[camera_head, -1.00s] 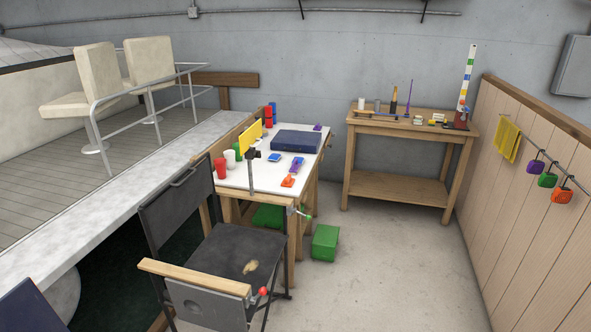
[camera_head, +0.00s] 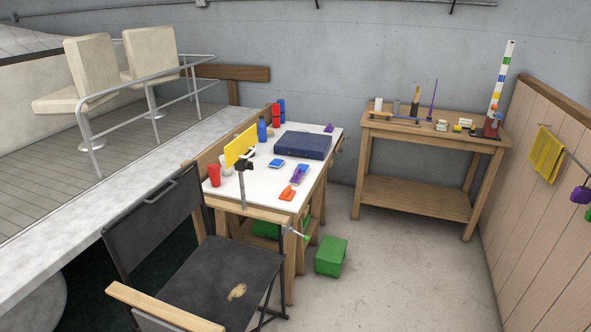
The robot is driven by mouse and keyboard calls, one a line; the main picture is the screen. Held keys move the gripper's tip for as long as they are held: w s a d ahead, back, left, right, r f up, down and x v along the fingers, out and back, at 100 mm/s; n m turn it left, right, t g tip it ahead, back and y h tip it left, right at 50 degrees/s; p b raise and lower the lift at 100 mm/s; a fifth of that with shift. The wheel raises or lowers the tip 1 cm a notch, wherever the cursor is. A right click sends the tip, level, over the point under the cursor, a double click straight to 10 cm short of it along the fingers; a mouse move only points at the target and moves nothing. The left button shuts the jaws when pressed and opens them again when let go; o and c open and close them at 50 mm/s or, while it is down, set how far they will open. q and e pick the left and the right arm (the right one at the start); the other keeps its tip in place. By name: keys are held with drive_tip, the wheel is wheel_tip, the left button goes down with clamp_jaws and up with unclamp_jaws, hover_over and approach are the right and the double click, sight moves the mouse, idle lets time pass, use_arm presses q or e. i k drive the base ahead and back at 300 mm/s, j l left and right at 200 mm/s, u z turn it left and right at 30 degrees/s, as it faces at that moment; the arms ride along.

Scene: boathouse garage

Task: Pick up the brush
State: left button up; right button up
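I cannot tell for certain which thing is the brush. On the wooden table at the back right, a slim dark upright thing with a pale tip (camera_head: 416,101) stands beside a thin purple stick (camera_head: 433,98); the dark one may be a brush, but it is too small to be sure. On the white-topped workbench (camera_head: 262,190) lie a small orange tool (camera_head: 288,193) and a purple-and-blue tool (camera_head: 299,174), also too small to name. Neither of my grippers is in view.
A black folding chair (camera_head: 215,275) with a pale patch stands before the workbench. A green box (camera_head: 331,257) is on the floor. The wooden table (camera_head: 415,197) stands by the wall. Concrete floor (camera_head: 410,285) between workbench and wood-panelled partition (camera_head: 535,220) is clear.

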sight(298, 176)
drive_tip(key=i+l+u, duration=0.15)
drive_tip(key=i+l, duration=0.55)
drive_tip(key=i+l+u, duration=0.2)
drive_tip(key=i+l, duration=0.45)
drive_tip(key=l, duration=0.15)
